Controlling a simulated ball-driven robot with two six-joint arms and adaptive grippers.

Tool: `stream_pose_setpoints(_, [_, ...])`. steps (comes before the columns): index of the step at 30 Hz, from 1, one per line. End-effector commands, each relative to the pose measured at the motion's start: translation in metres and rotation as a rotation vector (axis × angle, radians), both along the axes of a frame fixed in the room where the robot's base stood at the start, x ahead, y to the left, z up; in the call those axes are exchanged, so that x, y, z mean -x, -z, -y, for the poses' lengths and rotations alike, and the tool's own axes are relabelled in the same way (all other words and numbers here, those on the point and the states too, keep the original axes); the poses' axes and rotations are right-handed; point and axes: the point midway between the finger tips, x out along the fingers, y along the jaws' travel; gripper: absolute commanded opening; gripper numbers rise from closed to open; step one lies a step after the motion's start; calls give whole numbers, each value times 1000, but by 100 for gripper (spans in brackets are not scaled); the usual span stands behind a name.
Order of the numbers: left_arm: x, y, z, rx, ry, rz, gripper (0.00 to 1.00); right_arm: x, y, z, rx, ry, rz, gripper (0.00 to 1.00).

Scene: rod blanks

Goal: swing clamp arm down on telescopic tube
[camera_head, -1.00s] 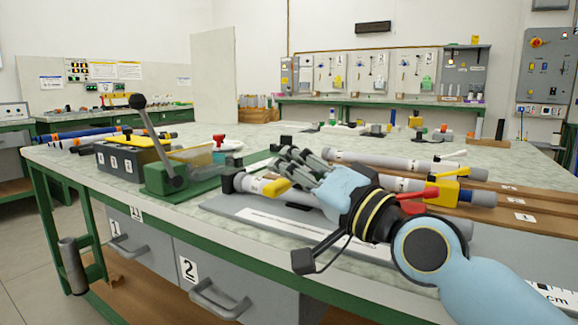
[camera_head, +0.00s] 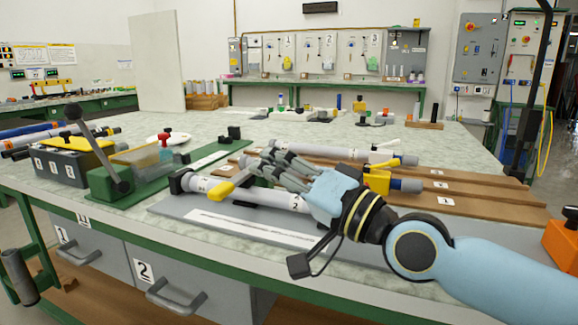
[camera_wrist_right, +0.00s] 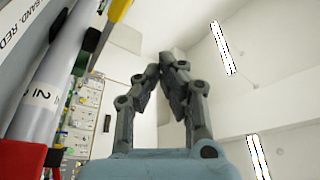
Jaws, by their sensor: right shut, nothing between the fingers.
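A grey telescopic tube (camera_head: 283,198) marked 2 lies on a grey base plate (camera_head: 172,207) on the near side of the bench. A yellow lever (camera_head: 222,190), which looks like the clamp arm, sits tilted at the tube's left part. My right gripper (camera_head: 252,166) is shut and empty, just above and behind the tube, right of the lever. The hand hides the tube's right part. In the right wrist view the fingertips (camera_wrist_right: 172,62) meet; the tube (camera_wrist_right: 45,95), a yellow part (camera_wrist_right: 118,12) and a red part (camera_wrist_right: 22,160) stand at left. My left gripper is out of view.
A green fixture (camera_head: 110,182) with a black-knobbed lever and a dark box (camera_head: 60,165) stand at left. Behind the hand, other tubes (camera_head: 345,154) and a yellow clamp (camera_head: 378,180) lie on wooden boards (camera_head: 470,200). The bench's far middle is fairly clear.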

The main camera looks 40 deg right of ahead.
Motion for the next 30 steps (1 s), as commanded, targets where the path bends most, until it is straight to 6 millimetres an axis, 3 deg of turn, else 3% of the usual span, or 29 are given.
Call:
stream_pose_setpoints(8, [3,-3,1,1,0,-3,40,22,8,13,0,-1,1,0])
stream_pose_setpoints(30, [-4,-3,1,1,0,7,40,23,9,13,-1,0,1,0])
